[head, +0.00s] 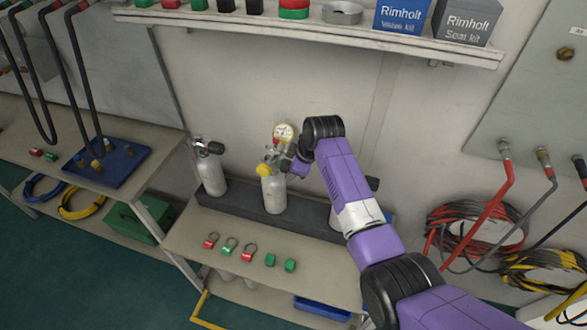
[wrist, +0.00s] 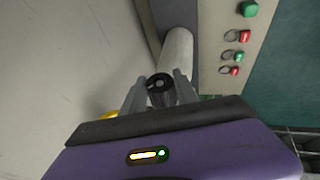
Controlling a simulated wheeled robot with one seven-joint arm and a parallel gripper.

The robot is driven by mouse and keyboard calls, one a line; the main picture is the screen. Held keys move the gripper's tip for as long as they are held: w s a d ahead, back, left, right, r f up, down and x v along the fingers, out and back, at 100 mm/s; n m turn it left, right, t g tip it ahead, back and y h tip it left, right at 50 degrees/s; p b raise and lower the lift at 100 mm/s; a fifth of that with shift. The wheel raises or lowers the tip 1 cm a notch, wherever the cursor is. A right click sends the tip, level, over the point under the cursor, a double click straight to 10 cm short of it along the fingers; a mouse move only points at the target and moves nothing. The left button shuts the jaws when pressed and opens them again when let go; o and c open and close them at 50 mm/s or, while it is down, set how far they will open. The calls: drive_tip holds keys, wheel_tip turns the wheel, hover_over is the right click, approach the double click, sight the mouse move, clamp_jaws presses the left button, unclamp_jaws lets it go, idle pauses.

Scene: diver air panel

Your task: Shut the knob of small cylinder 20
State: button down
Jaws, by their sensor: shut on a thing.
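A pale small cylinder (head: 273,193) stands upright in the middle of the bench rack, with a round gauge (head: 283,134) above its valve and a yellow cap (head: 263,170) at its side. No number can be read on it. My gripper (head: 288,165) reaches its valve from the right. In the wrist view my gripper (wrist: 158,88) has one finger on each side of a black knob (wrist: 160,92) and is shut on it. The cylinder body (wrist: 177,50) runs away behind the knob, and the yellow cap (wrist: 108,115) shows partly at the left.
Another cylinder (head: 211,172) with a black knob stands to the left, and one (head: 334,218) is partly hidden behind my arm. Red and green tags (head: 247,252) lie along the bench front (head: 215,265). A shelf (head: 320,28) with boxes hangs above. Hoses (head: 475,225) hang at right.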

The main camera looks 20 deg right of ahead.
drive_tip(key=g+y+b, duration=0.1)
drive_tip(key=g+b, duration=0.1)
drive_tip(key=b, duration=0.1)
drive_tip(key=shift+w+f+m+y, duration=0.1)
drive_tip(key=shift+f+m+y, duration=0.2)
drive_tip(key=shift+y, duration=0.1)
drive_tip(key=g+y+b, duration=0.1)
drive_tip(key=b, duration=0.2)
drive_tip(key=shift+f, duration=0.1)
drive_tip(key=g+y+b, duration=0.1)
drive_tip(key=b, duration=0.3)
drive_tip(key=shift+m, duration=0.3)
drive_tip(key=shift+g+b, duration=0.4)
drive_tip(key=shift+b, duration=0.7)
drive_tip(key=shift+r+g+y+b, duration=0.3)
drive_tip(key=shift+y+b, duration=0.1)
drive_tip(key=shift+b, duration=0.7)
drive_tip(key=c, duration=0.9)
unclamp_jaws()
drive_tip(key=shift+c, duration=0.2)
